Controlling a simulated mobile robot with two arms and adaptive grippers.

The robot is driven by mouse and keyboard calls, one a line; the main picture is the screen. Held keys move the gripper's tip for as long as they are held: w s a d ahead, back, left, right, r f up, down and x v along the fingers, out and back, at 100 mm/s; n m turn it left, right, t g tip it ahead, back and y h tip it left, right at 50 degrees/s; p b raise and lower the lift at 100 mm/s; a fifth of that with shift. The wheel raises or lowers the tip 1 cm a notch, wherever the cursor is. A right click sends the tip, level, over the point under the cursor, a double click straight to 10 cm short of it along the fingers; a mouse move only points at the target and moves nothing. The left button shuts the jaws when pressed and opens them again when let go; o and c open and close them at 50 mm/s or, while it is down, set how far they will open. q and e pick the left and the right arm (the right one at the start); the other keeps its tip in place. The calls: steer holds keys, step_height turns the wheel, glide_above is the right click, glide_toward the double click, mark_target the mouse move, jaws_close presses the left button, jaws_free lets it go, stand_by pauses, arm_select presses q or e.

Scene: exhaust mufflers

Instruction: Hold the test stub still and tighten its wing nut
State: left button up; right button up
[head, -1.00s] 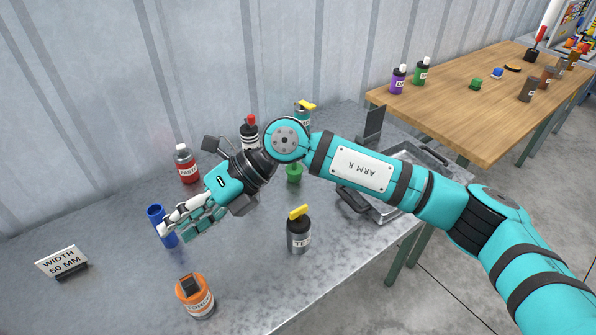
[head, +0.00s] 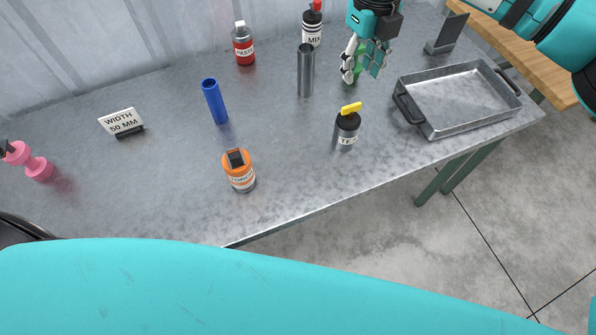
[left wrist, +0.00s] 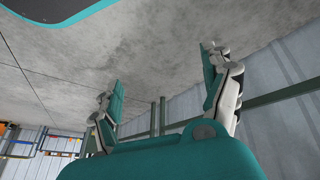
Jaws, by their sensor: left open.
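The test stub (head: 347,131) is a dark grey cylinder with a black top and a partly readable "TE" label. It stands upright near the table's front edge, with the yellow wing nut (head: 351,108) on top. My right gripper (head: 360,75) is above the back of the table, behind the stub and apart from it. Its fingers look spread, with a green object (head: 358,70) partly hidden behind or between them. My left gripper (left wrist: 165,95) shows in the left wrist view, open and empty, with floor and table legs beyond. It is outside the head view.
An orange canister (head: 240,172), blue tube (head: 214,101), grey metal cylinder (head: 306,70) and red bottle (head: 243,44) stand on the metal table. A metal tray (head: 456,128) lies right of the stub. A width sign (head: 122,122) and pink object (head: 28,160) are at left. My teal arm covers the bottom.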

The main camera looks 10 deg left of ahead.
arm_select(q)
steer(key=w+d+r+n+t+h, duration=0.2)
steer(key=w+d+r+t+h, duration=0.15)
steer(key=w+d+r, duration=0.6)
steer(key=w+d+r+n+t+h, duration=0.3)
steer(key=d+r, duration=0.4)
steer(key=r, duration=0.5)
steer(key=w+d+r+n+t+h, duration=0.25)
steer(key=d+r, duration=0.55)
steer(key=r, duration=0.5)
steer(key=a+r+n+t, duration=0.3)
steer(key=a+r+n, duration=0.1)
steer(key=r+n, duration=0.75)
steer(key=n+g+y, duration=0.1)
steer(key=n+y, duration=0.2)
steer(key=n, duration=0.9)
glide_toward(339, 135)
steer(key=v, duration=0.4)
steer(key=shift+s+r, duration=0.15)
steer(key=shift+s, duration=0.25)
steer(key=shift+w+a, duration=0.15)
steer(key=shift+w, duration=0.25)
steer(key=x, duration=1.6)
steer(key=shift+w+d, duration=0.25)
steer(key=shift+d, duration=0.15)
